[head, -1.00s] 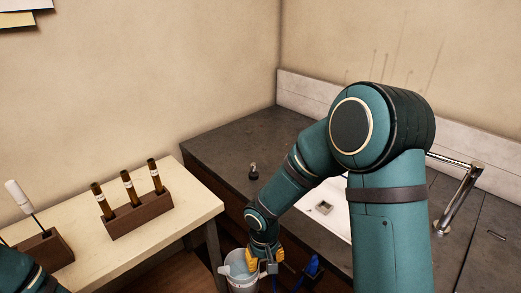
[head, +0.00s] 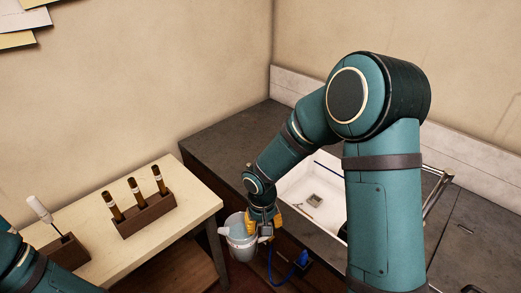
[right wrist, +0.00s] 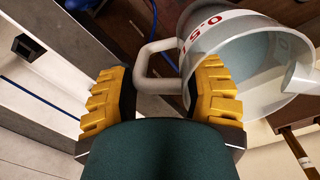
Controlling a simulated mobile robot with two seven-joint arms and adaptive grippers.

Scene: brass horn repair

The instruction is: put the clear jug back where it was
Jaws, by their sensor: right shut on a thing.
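The clear jug (head: 238,246) hangs below my right gripper, low in the middle of the head view, in front of the dark counter and beside the pale table's right end. In the right wrist view the jug (right wrist: 250,65) shows its round open rim, a spout at right and red markings. Its handle (right wrist: 143,68) lies between the yellow fingers of my right gripper (right wrist: 158,95), which is shut on it; the gripper also shows in the head view (head: 264,220). A bluish surface shows inside; I cannot tell how full the jug is. My left gripper is out of view.
The pale table (head: 200,200) holds a wooden rack (head: 148,216) with three brown tubes and another block (head: 65,252) with a white-handled tool. A white sink (head: 300,185) sits in the dark counter (head: 215,145). A blue object (head: 300,260) with a blue hose is right of the jug.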

